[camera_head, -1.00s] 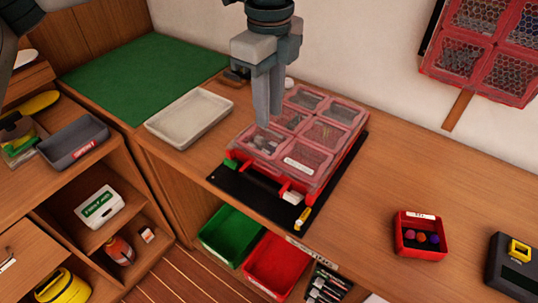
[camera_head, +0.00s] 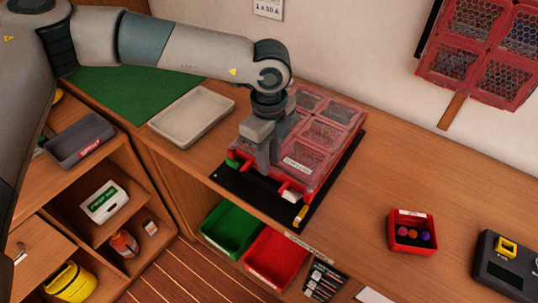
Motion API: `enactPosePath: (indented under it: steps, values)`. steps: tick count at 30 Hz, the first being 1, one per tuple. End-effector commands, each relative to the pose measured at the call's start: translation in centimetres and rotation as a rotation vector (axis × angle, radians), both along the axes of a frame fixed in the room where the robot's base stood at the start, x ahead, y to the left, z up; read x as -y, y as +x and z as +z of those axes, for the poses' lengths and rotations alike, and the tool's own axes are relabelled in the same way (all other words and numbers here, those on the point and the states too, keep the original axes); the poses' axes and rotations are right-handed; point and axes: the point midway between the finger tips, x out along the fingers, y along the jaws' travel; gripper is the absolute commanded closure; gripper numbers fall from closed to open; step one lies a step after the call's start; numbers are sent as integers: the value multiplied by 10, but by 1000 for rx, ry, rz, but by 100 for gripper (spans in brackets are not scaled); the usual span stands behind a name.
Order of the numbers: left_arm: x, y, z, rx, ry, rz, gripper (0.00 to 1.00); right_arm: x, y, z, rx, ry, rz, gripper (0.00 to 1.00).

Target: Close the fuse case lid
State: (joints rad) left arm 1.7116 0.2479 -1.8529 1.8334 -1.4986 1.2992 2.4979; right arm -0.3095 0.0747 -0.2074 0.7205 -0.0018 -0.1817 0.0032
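The red fuse case (camera_head: 308,190) stands on a black mat (camera_head: 240,186) on the wooden bench. Its clear, red-framed lid (camera_head: 325,132) lies down over the compartments; I cannot tell whether the front edge is fully seated. My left gripper (camera_head: 263,166) points down at the front left part of the lid, with its fingers together and nothing visible between them. Its fingertips are at or just above the lid's front edge; contact is not clear. The gripper and wrist hide the left part of the lid. Red latches show along the case front. My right gripper is out of view.
A pale tray (camera_head: 191,117) and green mat (camera_head: 130,92) lie to the left. A small red box (camera_head: 412,232) with coloured balls and a dark device (camera_head: 505,267) stand to the right. Green (camera_head: 231,228) and red bins (camera_head: 277,258) sit below the bench edge.

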Motion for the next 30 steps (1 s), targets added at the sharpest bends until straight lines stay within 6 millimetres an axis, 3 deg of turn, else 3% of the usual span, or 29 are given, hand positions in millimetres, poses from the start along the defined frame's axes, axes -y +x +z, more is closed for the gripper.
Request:
enactPosePath:
  steps: [10,13,30]
  values:
    - [0,0,-2,0,0,0,77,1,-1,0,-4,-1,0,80]
    - [0,0,-2,0,0,0,100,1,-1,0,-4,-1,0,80]
    - [0,0,-2,0,0,0,100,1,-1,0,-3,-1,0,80]
